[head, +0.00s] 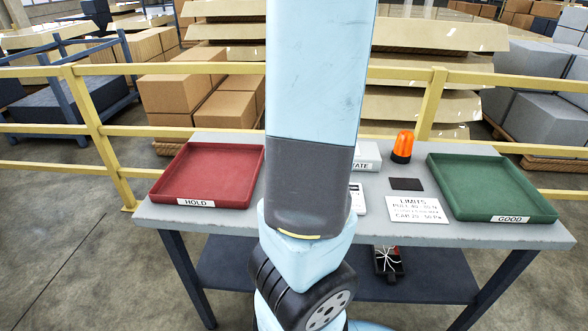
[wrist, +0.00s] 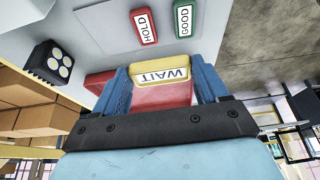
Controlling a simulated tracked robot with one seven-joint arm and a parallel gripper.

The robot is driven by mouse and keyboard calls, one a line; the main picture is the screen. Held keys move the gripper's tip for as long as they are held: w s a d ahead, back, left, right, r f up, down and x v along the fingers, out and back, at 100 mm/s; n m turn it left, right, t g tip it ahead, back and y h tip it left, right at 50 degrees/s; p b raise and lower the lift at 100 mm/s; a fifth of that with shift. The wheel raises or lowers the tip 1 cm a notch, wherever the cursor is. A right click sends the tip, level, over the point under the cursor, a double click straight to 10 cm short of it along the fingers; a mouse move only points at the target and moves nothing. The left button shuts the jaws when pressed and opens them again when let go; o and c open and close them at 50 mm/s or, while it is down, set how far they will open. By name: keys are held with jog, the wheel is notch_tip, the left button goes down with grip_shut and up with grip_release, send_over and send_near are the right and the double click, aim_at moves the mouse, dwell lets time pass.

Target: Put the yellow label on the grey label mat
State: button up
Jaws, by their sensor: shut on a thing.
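The yellow label (wrist: 160,75), marked WAIT, is between the two blue fingers of my gripper (wrist: 162,82) in the wrist view. My gripper is shut on it at both ends. In the head view neither my gripper nor the yellow label shows; my arm fills the middle.
A red HOLD label (wrist: 144,27) and green GOOD label (wrist: 184,25) sit on a light grey surface. A red HOLD tray (head: 206,204) stands left, a green GOOD tray (head: 510,217) right.

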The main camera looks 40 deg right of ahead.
jog(key=w+d+f, duration=0.1)
jog(key=w+f, duration=0.1)
jog(key=w+d+f, duration=0.3)
jog(key=w+f, duration=0.1)
jog(key=shift+w+d+f, duration=0.15)
jog(key=shift+w+d, duration=0.2)
jog(key=shift+w+d+f, duration=0.25)
jog(key=shift+w+f, duration=0.05)
jog(key=shift+f, duration=0.2)
jog(key=shift+w+d+f, duration=0.25)
jog(key=shift+w+f, duration=0.05)
jog(key=shift+f, duration=1.6)
jog(key=shift+s+f, duration=0.2)
jog(key=shift+f, duration=0.1)
